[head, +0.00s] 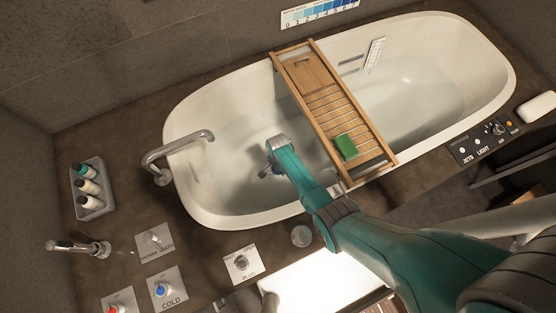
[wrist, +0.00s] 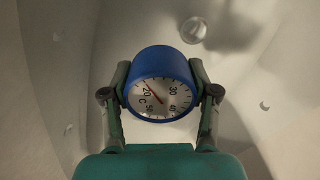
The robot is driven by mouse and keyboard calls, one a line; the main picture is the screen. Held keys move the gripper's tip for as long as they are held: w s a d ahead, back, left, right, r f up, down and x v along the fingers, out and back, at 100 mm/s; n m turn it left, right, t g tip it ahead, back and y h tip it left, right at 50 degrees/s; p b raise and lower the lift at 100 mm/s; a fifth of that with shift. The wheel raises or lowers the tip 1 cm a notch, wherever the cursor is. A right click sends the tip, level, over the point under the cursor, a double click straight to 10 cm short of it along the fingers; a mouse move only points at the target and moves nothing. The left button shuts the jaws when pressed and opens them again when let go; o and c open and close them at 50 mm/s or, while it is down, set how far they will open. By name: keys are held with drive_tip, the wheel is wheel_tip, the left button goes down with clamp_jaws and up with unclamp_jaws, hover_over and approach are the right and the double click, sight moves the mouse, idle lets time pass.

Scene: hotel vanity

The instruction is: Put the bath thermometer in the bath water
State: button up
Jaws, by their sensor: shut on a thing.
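The bath thermometer (wrist: 160,88) is a blue round case with a white dial in the wrist view. Its red needle points near 20. My gripper (wrist: 161,92) is shut on its two sides and holds it over the inside of the tub. In the head view my gripper (head: 270,172) is inside the rim of the white bathtub (head: 205,95), at the tub's left part. Only a little blue of the thermometer shows there. The bath water (head: 410,95) lies in the tub. I cannot tell whether the thermometer touches the water.
A wooden caddy (head: 287,75) with a green block (head: 345,147) spans the tub just right of my gripper. A curved faucet (head: 180,150) stands at the left rim. A bottle tray (head: 93,210) and the hot and cold knobs (head: 160,289) sit on the left deck.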

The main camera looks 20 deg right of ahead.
drive_tip(key=o, duration=1.3)
drive_tip(key=shift+c, duration=0.2)
wheel_tip(320, 180, up, 12)
